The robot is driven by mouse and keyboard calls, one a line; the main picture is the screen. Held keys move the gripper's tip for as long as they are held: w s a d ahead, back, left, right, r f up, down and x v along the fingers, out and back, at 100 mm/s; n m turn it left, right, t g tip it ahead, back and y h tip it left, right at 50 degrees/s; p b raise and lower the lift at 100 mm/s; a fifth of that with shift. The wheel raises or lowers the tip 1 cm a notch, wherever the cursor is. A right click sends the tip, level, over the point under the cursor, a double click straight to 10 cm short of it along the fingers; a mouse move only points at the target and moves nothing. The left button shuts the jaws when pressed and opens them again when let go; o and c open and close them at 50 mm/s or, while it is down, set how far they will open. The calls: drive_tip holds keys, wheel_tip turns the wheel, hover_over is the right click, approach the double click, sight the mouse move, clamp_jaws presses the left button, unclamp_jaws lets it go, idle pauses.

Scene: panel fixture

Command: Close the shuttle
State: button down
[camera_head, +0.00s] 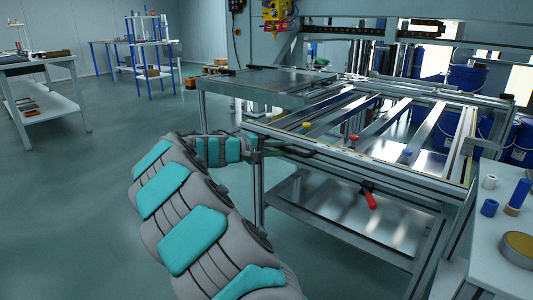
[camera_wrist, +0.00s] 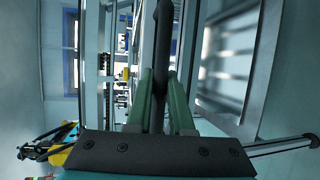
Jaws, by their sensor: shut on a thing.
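The panel fixture (camera_head: 341,206) is a metal frame with several parallel slats across an open bed. A flat grey plate (camera_head: 268,81) sits at its far left end. Which part is the shuttle is not clear from these views. My gripper (camera_head: 298,147) is at the near left edge of the fixture frame, at the end of my grey and teal arm. In the wrist view, my gripper (camera_wrist: 161,85) has its green fingers shut on both sides of a dark upright bar (camera_wrist: 164,35), which looks like a handle. Most of the contact is hidden in the head view.
A white table (camera_head: 490,262) with blue and white cylinders and a round tin stands at right. Blue buckets (camera_head: 468,78) are behind. The floor (camera_head: 80,200) at left is clear.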

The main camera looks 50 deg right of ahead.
drive_tip(key=d, duration=0.5)
drive_tip(key=shift+w, duration=0.2)
drive_tip(key=c, duration=0.8)
unclamp_jaws()
drive_tip(key=v, duration=0.7)
drive_tip(key=shift+w+a+p, duration=0.15)
drive_tip(key=shift+a+p, duration=0.2)
